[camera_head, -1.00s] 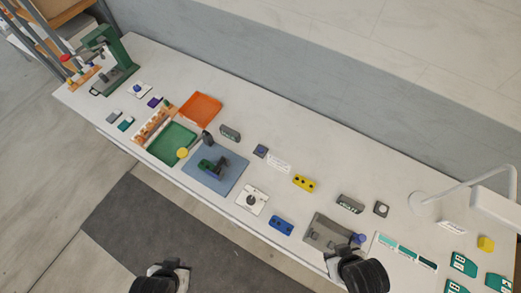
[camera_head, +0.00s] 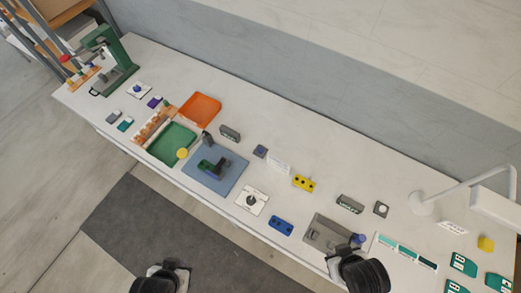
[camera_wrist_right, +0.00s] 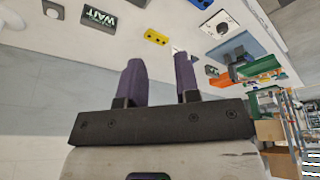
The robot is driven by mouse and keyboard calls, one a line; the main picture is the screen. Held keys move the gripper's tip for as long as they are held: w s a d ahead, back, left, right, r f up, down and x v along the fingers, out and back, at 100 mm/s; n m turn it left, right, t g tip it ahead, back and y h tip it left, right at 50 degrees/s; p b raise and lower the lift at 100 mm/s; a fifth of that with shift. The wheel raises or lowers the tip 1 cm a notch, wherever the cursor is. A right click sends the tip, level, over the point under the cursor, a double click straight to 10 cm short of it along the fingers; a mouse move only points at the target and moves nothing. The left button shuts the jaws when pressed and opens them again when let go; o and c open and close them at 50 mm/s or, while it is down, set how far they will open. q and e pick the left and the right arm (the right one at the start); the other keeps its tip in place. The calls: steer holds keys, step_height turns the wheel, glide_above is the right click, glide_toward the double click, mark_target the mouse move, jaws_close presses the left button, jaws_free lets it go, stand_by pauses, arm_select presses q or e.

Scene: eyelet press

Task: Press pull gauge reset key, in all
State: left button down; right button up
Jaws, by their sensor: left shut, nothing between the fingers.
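I cannot tell for sure which part is the pull gauge reset key. A grey fixture with a blue knob (camera_head: 358,240) lies near the front edge on the right. A small grey block with a round white button (camera_head: 380,209) stands behind it, next to a dark display (camera_head: 349,204) that reads WAIT in the right wrist view (camera_wrist_right: 98,18). A small block with a bluish top (camera_head: 260,151) sits mid-table. My left gripper (camera_head: 168,268) is shut and empty, off the table's front edge. My right gripper (camera_wrist_right: 160,80) is open and empty, near the grey fixture.
A yellow block (camera_head: 303,184), a blue block (camera_head: 281,226) and a white dial plate (camera_head: 251,200) lie mid-table. A blue mat (camera_head: 233,177), green tray (camera_head: 172,145) and green press (camera_head: 118,66) are further left. A lamp (camera_head: 425,203) stands at right.

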steer(key=shift+a, duration=0.15)
jaws_close()
stand_by(0.7)
stand_by(0.6)
